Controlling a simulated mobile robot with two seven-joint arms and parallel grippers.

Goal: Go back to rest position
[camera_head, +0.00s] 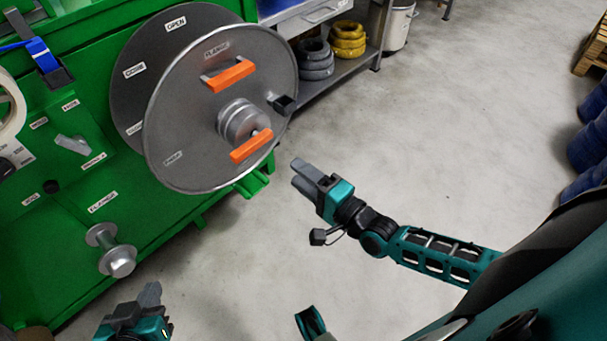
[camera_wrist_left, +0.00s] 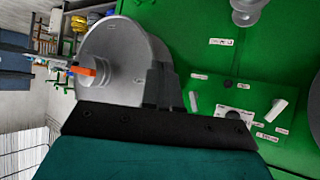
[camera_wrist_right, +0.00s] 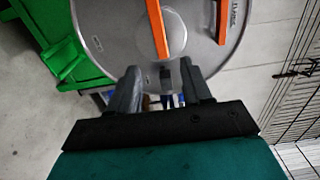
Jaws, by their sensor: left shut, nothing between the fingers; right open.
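My left gripper (camera_head: 150,296) is at the bottom left of the head view, in front of the green machine (camera_head: 60,240). Its fingers are together and empty in the left wrist view (camera_wrist_left: 164,82). My right gripper (camera_head: 304,176) is near the middle of the head view, to the right of and below the grey reel (camera_head: 185,135). Its fingers are apart with nothing held between them in the right wrist view (camera_wrist_right: 161,84). Both grippers look clear of the machine. A short piece of blue cable (camera_head: 40,53) shows at the machine's upper left.
The reel's flange has two orange handles (camera_head: 231,76) and a central hub. A metal knob (camera_head: 118,260) sticks out of the machine's lower front. A shelf behind holds grey coils (camera_head: 315,60) and yellow coils (camera_head: 347,40). Open concrete floor (camera_head: 440,130) lies to the right.

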